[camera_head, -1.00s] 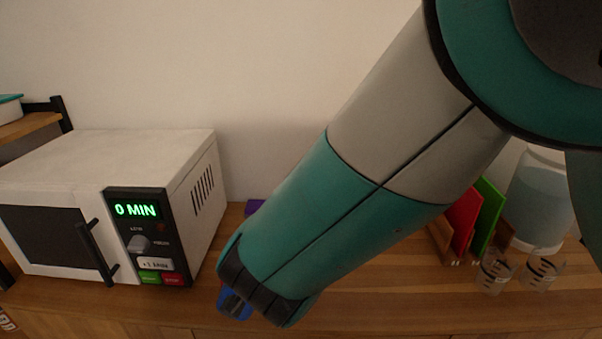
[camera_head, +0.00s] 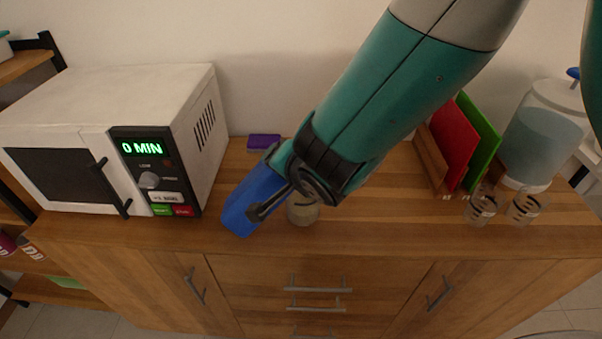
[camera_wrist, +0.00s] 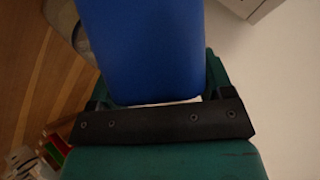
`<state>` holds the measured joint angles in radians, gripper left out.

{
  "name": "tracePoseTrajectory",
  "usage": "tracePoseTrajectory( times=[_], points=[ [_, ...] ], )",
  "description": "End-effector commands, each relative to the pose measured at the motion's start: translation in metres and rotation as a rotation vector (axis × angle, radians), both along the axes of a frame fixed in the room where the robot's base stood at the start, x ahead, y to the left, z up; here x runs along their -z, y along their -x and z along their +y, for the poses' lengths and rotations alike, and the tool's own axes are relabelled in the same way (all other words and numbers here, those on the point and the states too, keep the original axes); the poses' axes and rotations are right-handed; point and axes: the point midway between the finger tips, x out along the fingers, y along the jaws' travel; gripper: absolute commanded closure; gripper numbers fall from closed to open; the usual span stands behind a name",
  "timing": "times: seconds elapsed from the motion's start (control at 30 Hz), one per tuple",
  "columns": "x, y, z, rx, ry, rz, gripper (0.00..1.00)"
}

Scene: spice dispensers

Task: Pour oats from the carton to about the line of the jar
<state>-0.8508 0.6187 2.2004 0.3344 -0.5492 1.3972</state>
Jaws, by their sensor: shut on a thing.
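A blue carton (camera_head: 254,199) is held in my gripper (camera_head: 273,197) above the counter in the head view. It leans, with its lower left end near the counter's front edge. The carton also fills the upper middle of the wrist view (camera_wrist: 143,50), between the jaws. The jar (camera_head: 303,211) stands on the counter just right of the carton, partly hidden behind my gripper. Its contents look beige; its line cannot be made out. Part of a clear rounded vessel, likely the jar, shows at the wrist view's upper left (camera_wrist: 68,22). The carton's opening is not visible.
A white microwave (camera_head: 60,110) reading 0 MIN stands at left. A purple block (camera_head: 264,141) lies by the wall. At right are a rack with red (camera_head: 452,140) and green boards (camera_head: 484,150), two clear cups (camera_head: 481,207) and a water dispenser (camera_head: 540,135).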

Motion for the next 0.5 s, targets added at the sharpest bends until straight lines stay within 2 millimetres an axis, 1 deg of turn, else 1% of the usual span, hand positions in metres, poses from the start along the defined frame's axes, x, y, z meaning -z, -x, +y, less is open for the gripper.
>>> tracePoseTrajectory(
  times=[0.5],
  points=[
    [-0.0040,-0.0018,-0.0031,0.001,-0.052,0.025,0.78]
  ],
)
